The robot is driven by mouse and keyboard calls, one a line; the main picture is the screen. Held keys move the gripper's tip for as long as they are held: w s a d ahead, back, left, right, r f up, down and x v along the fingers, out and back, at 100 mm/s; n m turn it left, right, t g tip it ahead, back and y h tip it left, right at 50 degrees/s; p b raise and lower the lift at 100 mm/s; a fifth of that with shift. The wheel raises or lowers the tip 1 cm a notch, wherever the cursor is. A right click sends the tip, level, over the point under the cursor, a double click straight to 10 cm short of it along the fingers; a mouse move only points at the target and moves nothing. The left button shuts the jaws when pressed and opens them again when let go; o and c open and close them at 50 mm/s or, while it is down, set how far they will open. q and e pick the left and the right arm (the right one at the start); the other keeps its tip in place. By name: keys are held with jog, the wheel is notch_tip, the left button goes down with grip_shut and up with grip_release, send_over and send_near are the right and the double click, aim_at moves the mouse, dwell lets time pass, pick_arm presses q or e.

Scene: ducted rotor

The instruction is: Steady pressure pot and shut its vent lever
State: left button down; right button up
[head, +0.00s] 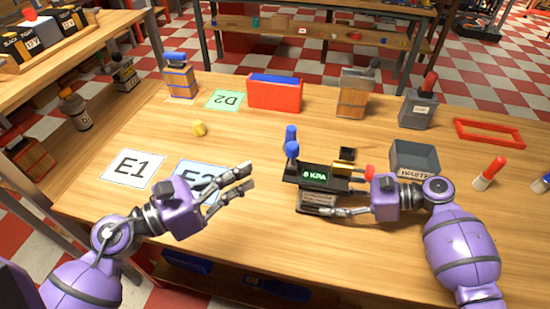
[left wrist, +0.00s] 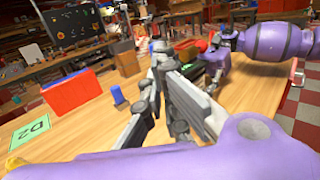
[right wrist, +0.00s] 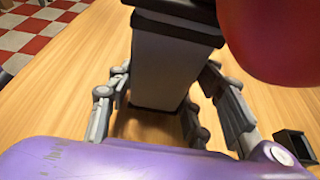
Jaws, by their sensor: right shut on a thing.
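The pressure pot (head: 318,176) is a dark device with a lit display reading "8 KPA", standing on the table right of centre. I cannot tell which knob belongs to the vent lever. My right gripper (head: 335,195) is shut on the pot from the right; in the right wrist view its fingers flank a grey block-like body (right wrist: 170,65). My left gripper (head: 249,176) is open and empty, left of the pot and apart from it.
Cards E1 (head: 132,168) and E2 (head: 212,170) lie at left, the latter partly behind my left gripper. A yellow piece (head: 199,128), a red bin (head: 275,94), a grey waste box (head: 414,160) and a red-capped marker (head: 490,174) surround the pot. The front middle is clear.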

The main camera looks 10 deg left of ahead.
aim_at(292, 153)
pick_arm(q)
jog(key=x, duration=0.8)
jog(key=shift+w+d, duration=0.1)
jog(key=shift+w, duration=0.05)
jog(key=shift+w+d+r, duration=0.1)
jog(key=shift+w+d, duration=0.05)
jog(key=shift+d, duration=0.25)
jog(key=shift+w+d+r, duration=0.1)
jog(key=shift+w+d, duration=0.05)
jog(key=shift+d, duration=0.2)
pick_arm(e)
jog(key=shift+o, duration=0.2)
jog(key=shift+c, duration=0.2)
jog(key=shift+o, duration=0.2)
jog(key=shift+c, duration=0.2)
pick_arm(q)
jog(key=v, duration=1.4)
jog(key=shift+r, duration=0.55)
pick_arm(e)
jog(key=o, duration=1.6)
